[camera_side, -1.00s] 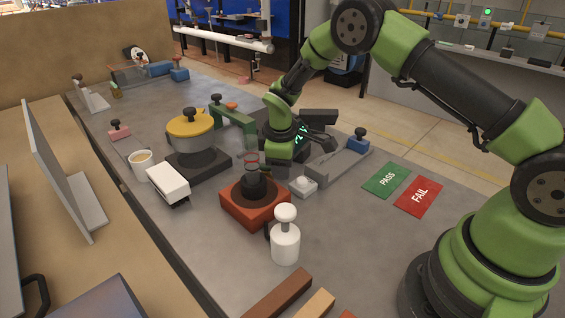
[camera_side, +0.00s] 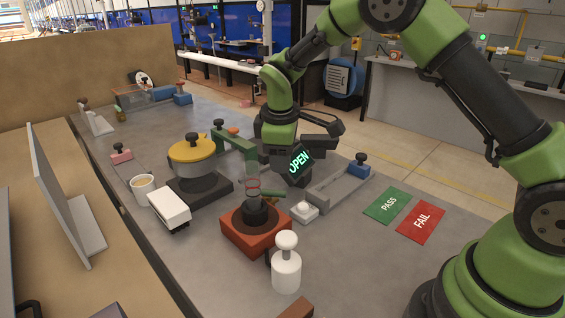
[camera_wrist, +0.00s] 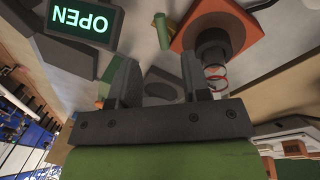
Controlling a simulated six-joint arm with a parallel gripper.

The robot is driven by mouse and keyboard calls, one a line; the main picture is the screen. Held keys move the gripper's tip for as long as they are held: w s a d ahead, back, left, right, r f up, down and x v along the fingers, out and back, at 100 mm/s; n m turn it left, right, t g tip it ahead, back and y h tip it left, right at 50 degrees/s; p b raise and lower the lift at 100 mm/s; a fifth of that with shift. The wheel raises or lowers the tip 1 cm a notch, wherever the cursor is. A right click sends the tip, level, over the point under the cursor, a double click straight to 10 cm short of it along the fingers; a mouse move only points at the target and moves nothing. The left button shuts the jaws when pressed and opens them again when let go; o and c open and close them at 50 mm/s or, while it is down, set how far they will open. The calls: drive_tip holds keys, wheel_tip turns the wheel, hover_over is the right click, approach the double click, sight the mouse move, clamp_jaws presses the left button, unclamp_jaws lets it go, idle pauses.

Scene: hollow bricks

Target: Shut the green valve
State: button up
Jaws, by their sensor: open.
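A green bar (camera_side: 270,194), which may be the valve's handle, sticks out by a black round post (camera_side: 256,213) on an orange-red block (camera_side: 240,233).
Room is clear around the PASS pad (camera_side: 387,204).

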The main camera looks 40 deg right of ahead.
drive_tip(key=y, duration=0.6)
approach(274, 195)
drive_tip(key=shift+m+t, duration=0.3)
drive_tip(key=shift+t, duration=0.2)
drive_tip(key=x, duration=0.8)
drive_tip(key=shift+d+f, duration=0.1)
drive_tip(key=shift+d, duration=0.15)
